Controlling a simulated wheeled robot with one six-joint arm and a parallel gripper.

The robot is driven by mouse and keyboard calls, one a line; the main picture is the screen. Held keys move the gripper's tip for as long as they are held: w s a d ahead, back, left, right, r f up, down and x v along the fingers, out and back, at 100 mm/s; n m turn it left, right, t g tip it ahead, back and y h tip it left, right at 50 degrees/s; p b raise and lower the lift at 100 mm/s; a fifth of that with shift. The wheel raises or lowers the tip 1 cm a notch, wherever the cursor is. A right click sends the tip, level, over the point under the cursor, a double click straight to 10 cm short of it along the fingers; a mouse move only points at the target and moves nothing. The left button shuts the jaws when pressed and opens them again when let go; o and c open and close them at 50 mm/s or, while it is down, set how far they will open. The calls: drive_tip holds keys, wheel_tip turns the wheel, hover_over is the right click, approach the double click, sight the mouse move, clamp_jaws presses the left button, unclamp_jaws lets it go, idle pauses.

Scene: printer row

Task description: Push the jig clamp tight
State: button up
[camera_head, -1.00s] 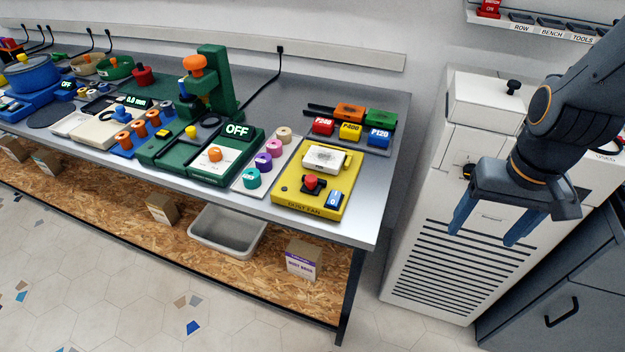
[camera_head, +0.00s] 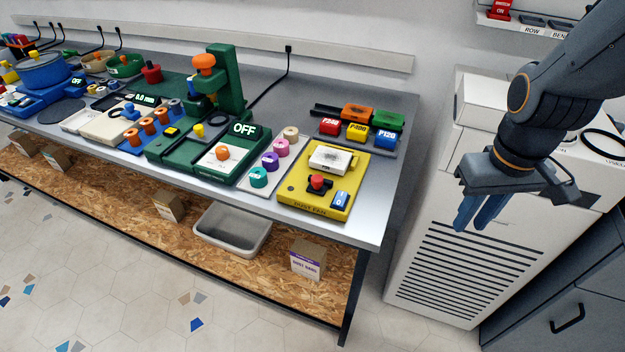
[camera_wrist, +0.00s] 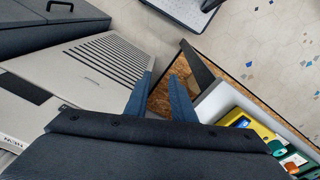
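The yellow jig board (camera_head: 291,203) lies at the right front of the bench. On it a white block (camera_head: 330,158) sits behind a small black clamp with a red knob (camera_head: 317,182), which looks like the jig clamp. I cannot tell from here how tight it is. My gripper (camera_head: 470,227) hangs well right of the board, past the bench edge, in front of the white cabinet. Its two blue fingers are near each other but a gap shows between them in the wrist view (camera_wrist: 161,76). It is empty and touches nothing.
A blue rocker switch (camera_head: 341,199) marked 0 sits beside the clamp. Red, yellow and blue blocks (camera_head: 357,132) stand behind the board. A green machine (camera_head: 205,167) reading OFF stands left. The white vented cabinet (camera_head: 440,270) is right of the bench.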

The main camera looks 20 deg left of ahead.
drive_tip(key=a+n, duration=0.2)
drive_tip(key=w+a+r+n, duration=0.1)
drive_tip(key=a+n, duration=0.3)
drive_tip(key=a, duration=0.1)
drive_tip(key=shift+w+a+r+n, duration=0.1)
drive_tip(key=shift+w+r+n, duration=0.2)
drive_tip(key=shift+w, duration=0.05)
clamp_jaws()
drive_tip(key=s+a+r+n+t, duration=0.1)
drive_tip(key=s+a+r+n, duration=0.1)
drive_tip(key=a+n, duration=0.65)
drive_tip(key=s+a+r+n, duration=0.2)
drive_tip(key=a+n, duration=0.5)
drive_tip(key=a, duration=0.2)
drive_tip(key=s+a+r+n+t, duration=0.1)
drive_tip(key=s+a+r+n, duration=0.1)
drive_tip(key=a+n, duration=0.6)
drive_tip(key=p, duration=0.3)
hover_over(309, 200)
drive_tip(key=s, duration=0.2)
drive_tip(key=shift+m+h, duration=0.3)
drive_tip(key=shift+m, duration=0.15)
drive_tip(key=x, duration=0.3)
drive_tip(key=s+x, duration=0.1)
drive_tip(key=x, duration=0.5)
drive_tip(key=shift+s+a+f, duration=0.4)
drive_tip(key=shift+w+d+f, duration=0.1)
drive_tip(key=shift+w+d, duration=0.1)
drive_tip(key=shift+w, duration=0.6)
